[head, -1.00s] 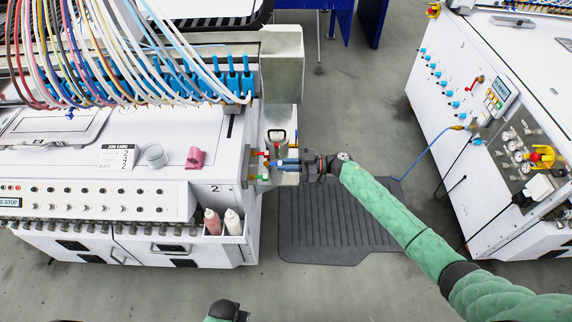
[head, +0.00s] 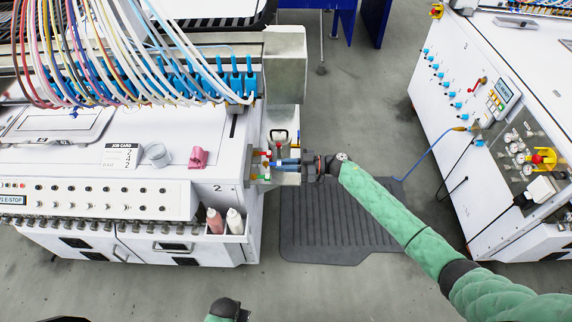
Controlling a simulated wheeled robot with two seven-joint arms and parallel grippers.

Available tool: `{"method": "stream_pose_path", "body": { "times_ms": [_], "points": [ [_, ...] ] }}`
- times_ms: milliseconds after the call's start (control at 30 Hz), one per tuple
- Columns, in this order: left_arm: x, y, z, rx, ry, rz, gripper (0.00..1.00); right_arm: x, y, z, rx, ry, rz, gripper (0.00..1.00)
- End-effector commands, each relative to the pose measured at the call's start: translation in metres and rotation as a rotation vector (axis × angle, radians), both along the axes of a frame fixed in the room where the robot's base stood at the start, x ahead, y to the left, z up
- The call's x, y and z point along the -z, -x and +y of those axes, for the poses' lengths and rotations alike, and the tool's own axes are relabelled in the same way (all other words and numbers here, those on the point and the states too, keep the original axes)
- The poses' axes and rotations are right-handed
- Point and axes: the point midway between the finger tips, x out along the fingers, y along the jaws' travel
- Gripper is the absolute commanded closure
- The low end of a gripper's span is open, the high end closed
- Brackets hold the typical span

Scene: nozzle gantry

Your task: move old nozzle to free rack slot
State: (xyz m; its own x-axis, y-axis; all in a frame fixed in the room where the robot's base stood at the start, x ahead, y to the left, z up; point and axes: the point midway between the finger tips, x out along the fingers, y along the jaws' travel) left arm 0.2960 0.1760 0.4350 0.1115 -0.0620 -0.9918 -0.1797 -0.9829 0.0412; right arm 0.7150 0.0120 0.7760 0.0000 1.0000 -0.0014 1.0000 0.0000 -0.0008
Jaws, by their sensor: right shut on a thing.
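My right arm comes in from the right, and its gripper (head: 287,162) is at a small rack (head: 262,181) on the right end of the white machine. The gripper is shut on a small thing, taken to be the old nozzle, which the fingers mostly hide. Small red, green and yellow parts sit in the rack just left of the fingertips. The rack's slots are too small to tell which is free. My left gripper does not show.
The white machine (head: 100,190) fills the left, with many coloured tubes above it. A job card (head: 122,156), a grey cup (head: 158,155) and a pink piece (head: 199,157) lie on top. Two bottles (head: 224,221) stand in a front holder. A dark mat (head: 335,225) covers the floor.

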Motion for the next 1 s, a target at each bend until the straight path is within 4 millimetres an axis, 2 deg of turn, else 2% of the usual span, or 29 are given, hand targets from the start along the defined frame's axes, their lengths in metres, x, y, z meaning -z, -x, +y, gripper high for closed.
{"method": "stream_pose_path", "body": {
  "times_ms": [1000],
  "points": [
    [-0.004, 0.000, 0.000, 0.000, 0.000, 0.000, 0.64, 0.000, 0.000, 0.012, 0.000, 0.001, -0.001, 1.00]
  ]
}}
